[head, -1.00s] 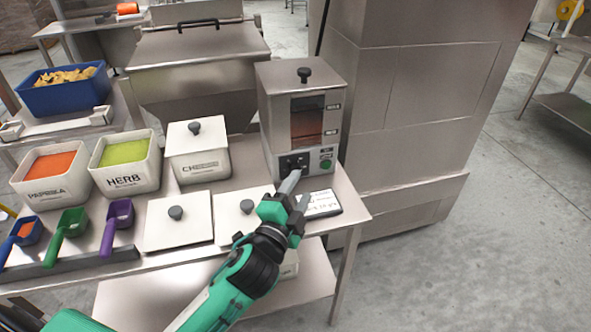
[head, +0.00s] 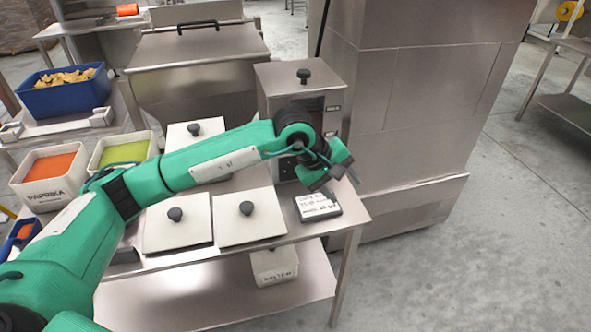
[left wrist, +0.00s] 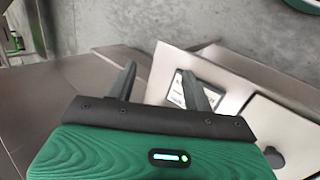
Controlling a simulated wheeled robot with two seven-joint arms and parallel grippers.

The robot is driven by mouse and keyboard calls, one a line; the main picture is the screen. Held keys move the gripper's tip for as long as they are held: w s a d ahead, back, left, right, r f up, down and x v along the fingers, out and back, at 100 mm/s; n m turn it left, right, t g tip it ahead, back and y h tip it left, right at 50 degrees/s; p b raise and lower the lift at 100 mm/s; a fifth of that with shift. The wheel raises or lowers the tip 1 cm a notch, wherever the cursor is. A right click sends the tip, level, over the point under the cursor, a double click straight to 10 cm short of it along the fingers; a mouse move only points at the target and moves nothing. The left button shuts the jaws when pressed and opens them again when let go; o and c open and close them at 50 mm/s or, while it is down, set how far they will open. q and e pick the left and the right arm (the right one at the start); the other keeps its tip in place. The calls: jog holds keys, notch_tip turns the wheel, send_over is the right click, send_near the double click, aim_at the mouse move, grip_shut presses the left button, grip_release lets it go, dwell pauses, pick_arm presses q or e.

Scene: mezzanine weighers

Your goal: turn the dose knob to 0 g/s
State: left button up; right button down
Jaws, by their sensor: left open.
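The steel dosing machine (head: 280,78), with a black knob on its lid, stands at the back right of the table. My left arm crosses in front of it and hides most of its front panel. I cannot make out the dose knob or its setting. My left gripper (head: 342,182) is open and empty, in front of the machine's lower right side, above the framed card (head: 318,205). In the left wrist view the two fingers (left wrist: 159,70) are apart with nothing between them, and the card (left wrist: 181,92) shows beyond them.
Two white lids (head: 178,235) (head: 248,228) with dark knobs lie on the steel table. Paprika (head: 48,195) and herb bins stand at the left. A tall steel cabinet (head: 410,130) stands right of the machine.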

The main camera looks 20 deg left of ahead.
pick_arm(q)
jog(key=w+a+r+t+y, duration=0.1)
jog(key=w+a+r+y, duration=0.15)
jog(key=a, duration=0.45)
jog(key=w+a+r+t+y, duration=0.1)
jog(key=w+a+y, duration=0.25)
jog(key=a, duration=0.35)
jog(key=shift+m+y, duration=0.3)
jog(key=shift+y, duration=0.1)
jog(key=x, duration=0.4)
jog(key=p+x, duration=0.1)
jog(key=x, duration=0.8)
jog(key=shift+s+d+f+p, duration=0.2)
jog(key=shift+f+p, duration=0.1)
jog(key=shift+f, duration=0.05)
pick_arm(e)
jog(key=s+d+f, duration=0.1)
jog(key=s+f, duration=0.5)
jog(key=shift+s+d, duration=0.3)
jog(key=shift+d, duration=0.1)
pick_arm(q)
jog(key=shift+c, duration=0.2)
jog(key=c, duration=0.9)
jog(key=shift+c, duration=0.2)
pick_arm(e)
jog(key=shift+f, duration=0.1)
